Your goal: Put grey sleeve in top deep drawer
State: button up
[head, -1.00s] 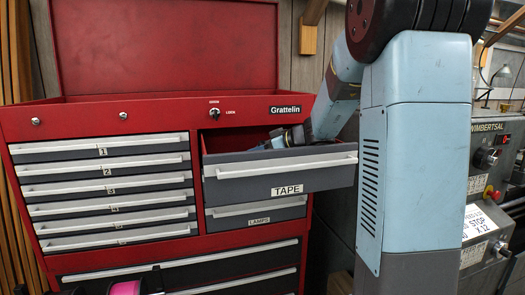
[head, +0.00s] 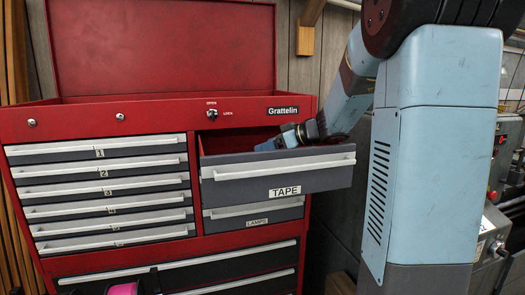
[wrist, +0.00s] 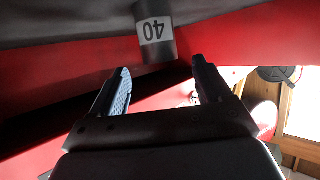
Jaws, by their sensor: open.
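The top deep drawer, labelled TAPE (head: 240,185), is pulled open at the upper right of the red chest. My gripper (head: 268,145) is over the open drawer, its lower part close to or behind the drawer front. In the wrist view my gripper (wrist: 160,66) is open, with a clear gap between its two fingers. A dark grey sleeve (wrist: 141,18) with a white label reading 40, upside down, is just beyond the fingertips and apart from them. The sleeve is not visible in the head view. I cannot tell what it rests on.
Several shut shallow drawers (head: 105,195) fill the chest's left side. The LAMPS drawer (head: 253,214) below is shut. The red lid (head: 165,50) stands open behind. A pink item (head: 123,289) shows at the bottom edge. A grey machine (head: 500,235) stands at the right.

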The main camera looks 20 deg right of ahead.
jog(key=shift+v, duration=1.45)
jog(key=shift+c, duration=0.3)
